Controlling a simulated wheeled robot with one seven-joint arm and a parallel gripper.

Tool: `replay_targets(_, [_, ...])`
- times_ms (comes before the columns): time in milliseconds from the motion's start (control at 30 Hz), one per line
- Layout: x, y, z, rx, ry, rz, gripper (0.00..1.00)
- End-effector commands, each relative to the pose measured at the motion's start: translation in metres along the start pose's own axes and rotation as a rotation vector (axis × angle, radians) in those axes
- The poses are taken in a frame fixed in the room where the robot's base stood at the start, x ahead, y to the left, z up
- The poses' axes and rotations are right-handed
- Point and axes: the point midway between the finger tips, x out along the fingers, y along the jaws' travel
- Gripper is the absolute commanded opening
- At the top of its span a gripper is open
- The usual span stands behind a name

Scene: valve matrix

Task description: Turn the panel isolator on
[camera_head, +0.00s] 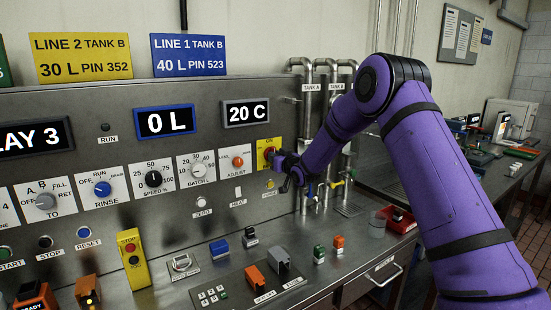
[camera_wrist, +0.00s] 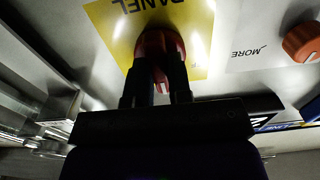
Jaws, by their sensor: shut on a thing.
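The panel isolator is a red rotary knob (camera_head: 268,153) on a yellow plate (camera_head: 262,143) at the right end of the grey control panel. In the wrist view the red knob (camera_wrist: 160,45) sits in front of the yellow plate (camera_wrist: 115,30), whose lettering reads "PANEL" upside down. My gripper (camera_head: 278,160) reaches in from the right. Its two dark fingers (camera_wrist: 161,75) are shut on the knob, one on each side. The fingers and the knob hide most of the plate's markings, so the knob's exact position is hard to tell.
An orange adjust knob (camera_head: 238,162) is on the white plate to the left. The batch knob (camera_head: 198,170) and blue rinse knob (camera_head: 102,188) are further left. Pipes with taps stand to the right behind my arm. Switch boxes and a red bin (camera_head: 400,219) lie below.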

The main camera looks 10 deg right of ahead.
Motion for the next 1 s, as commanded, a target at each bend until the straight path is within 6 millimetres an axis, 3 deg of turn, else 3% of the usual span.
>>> replay_targets(300, [-0.001, 0.000, 0.003, 0.004, -0.005, 0.000, 0.00])
replay_targets(333, [-0.001, 0.000, 0.003, 0.004, -0.006, 0.000, 0.24])
replay_targets(433, [-0.001, 0.000, 0.003, 0.003, -0.005, 0.000, 0.45])
replay_targets(767, [-0.003, 0.000, 0.001, 0.001, -0.002, 0.000, 0.45])
replay_targets(1000, [-0.036, 0.001, 0.000, 0.001, -0.002, 0.002, 0.45])
